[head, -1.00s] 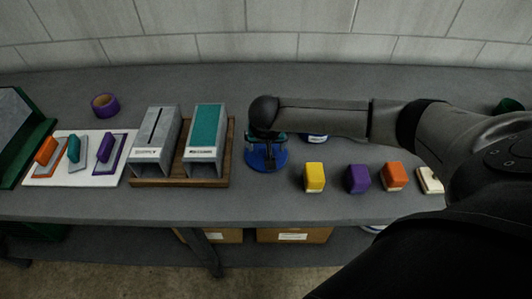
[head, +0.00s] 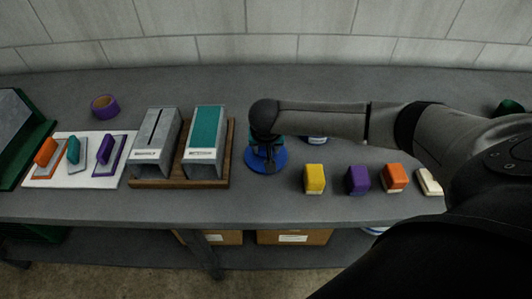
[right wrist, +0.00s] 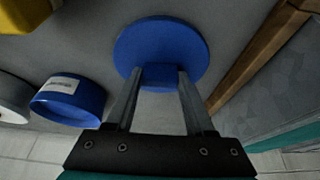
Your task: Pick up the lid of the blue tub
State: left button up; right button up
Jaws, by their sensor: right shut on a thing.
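The blue lid (head: 280,162) is a round disc in front of the grey bench's middle, just right of the wooden base. My right gripper (head: 270,160) comes down on it from above and is shut on it. In the right wrist view the lid (right wrist: 160,35) is beyond the fingertips, with a small blue part of it between them. The blue tub (right wrist: 68,100), with a white label, stands apart from the lid; in the head view the tub (head: 317,140) is mostly hidden behind my right arm. My left gripper is out of view.
A wooden base (head: 231,150) with two grey boxes stands close left of the lid. Yellow (head: 314,178), purple (head: 358,179) and orange (head: 394,177) blocks sit to the right.

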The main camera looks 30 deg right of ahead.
jog(key=shift+c, duration=1.2)
